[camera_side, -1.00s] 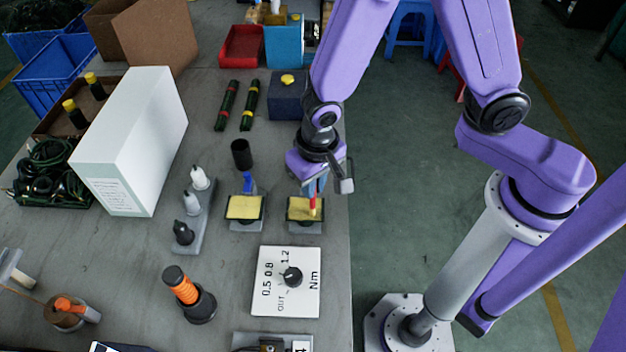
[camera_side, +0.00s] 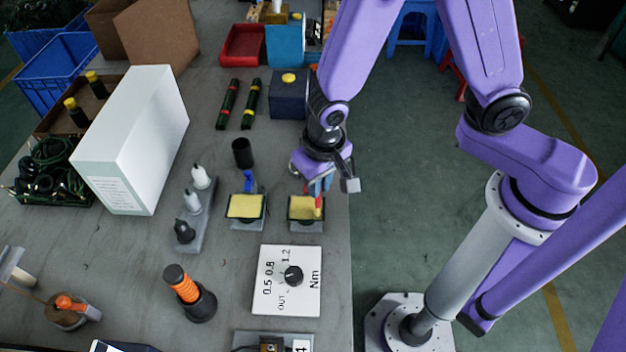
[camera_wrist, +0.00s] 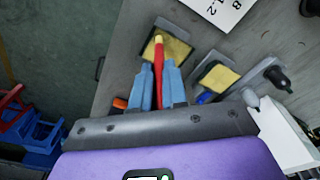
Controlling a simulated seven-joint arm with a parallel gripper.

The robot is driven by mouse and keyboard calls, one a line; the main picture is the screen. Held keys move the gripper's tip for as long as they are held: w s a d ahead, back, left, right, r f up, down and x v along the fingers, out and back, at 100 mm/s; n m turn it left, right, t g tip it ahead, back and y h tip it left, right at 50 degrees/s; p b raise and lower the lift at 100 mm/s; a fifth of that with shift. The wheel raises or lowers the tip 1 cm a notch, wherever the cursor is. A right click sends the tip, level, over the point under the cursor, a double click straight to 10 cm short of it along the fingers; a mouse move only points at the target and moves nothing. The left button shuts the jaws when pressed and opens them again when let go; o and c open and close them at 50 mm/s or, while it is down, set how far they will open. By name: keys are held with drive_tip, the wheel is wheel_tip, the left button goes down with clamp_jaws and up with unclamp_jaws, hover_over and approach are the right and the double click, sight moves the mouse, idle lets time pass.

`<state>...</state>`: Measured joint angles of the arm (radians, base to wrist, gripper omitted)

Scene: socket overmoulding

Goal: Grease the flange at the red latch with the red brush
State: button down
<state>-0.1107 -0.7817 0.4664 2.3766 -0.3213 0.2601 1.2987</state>
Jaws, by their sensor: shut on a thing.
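My gripper (camera_side: 319,187) is shut on the red brush (camera_side: 319,202) above the right-hand yellow pad (camera_side: 300,211). In the wrist view, the red brush (camera_wrist: 158,58) stands between my gripper's two blue fingers (camera_wrist: 159,70). Its pale yellow tip is over the yellow pad (camera_wrist: 174,48); I cannot tell whether it touches. I cannot make out a flange with a red latch for certain. A fixture (camera_side: 272,343) is cut off at the bottom edge of the side view.
A second yellow pad (camera_side: 246,206) with a blue-handled brush (camera_side: 248,182) stands to the left. A white torque dial board (camera_side: 265,294), an orange-and-black tool (camera_side: 188,292), a bottle rack (camera_side: 190,232) and a tall white box (camera_side: 135,145) stand nearby. The table's right edge is close.

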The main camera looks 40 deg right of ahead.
drive_tip(key=shift+w+a, duration=0.6)
drive_tip(key=shift+a, duration=0.05)
drive_tip(key=shift+s, duration=0.1)
drive_tip(key=shift+s+d, duration=0.55)
drive_tip(key=shift+d, duration=0.05)
drive_tip(key=shift+w, duration=0.1)
drive_tip(key=shift+w+a, duration=0.55)
drive_tip(key=shift+a, duration=0.05)
drive_tip(key=shift+s+d, duration=0.15)
drive_tip(key=shift+s+d, duration=0.5)
